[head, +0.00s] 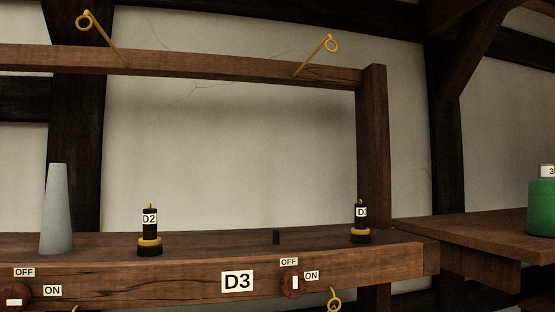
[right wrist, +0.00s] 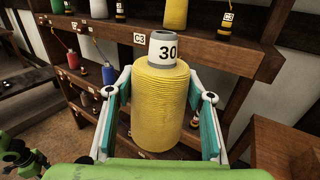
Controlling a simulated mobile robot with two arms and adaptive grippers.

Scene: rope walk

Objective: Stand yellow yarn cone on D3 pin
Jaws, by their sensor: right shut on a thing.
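The yellow yarn cone (right wrist: 158,105) is upright between the teal pads of my right gripper (right wrist: 160,112) in the right wrist view. Its grey top carries a label reading 30. My right gripper is shut on it. In the head view, a short dark pin (head: 276,237) stands bare on the wooden shelf (head: 200,242), above the D3 sign (head: 237,281). Neither gripper shows in the head view, and the cone does not show there.
A grey cone (head: 56,210) and the D2 post (head: 149,232) stand left of the pin. A green cone (head: 541,207) is at far right. The wrist view shows a rack (right wrist: 215,52) behind the held cone.

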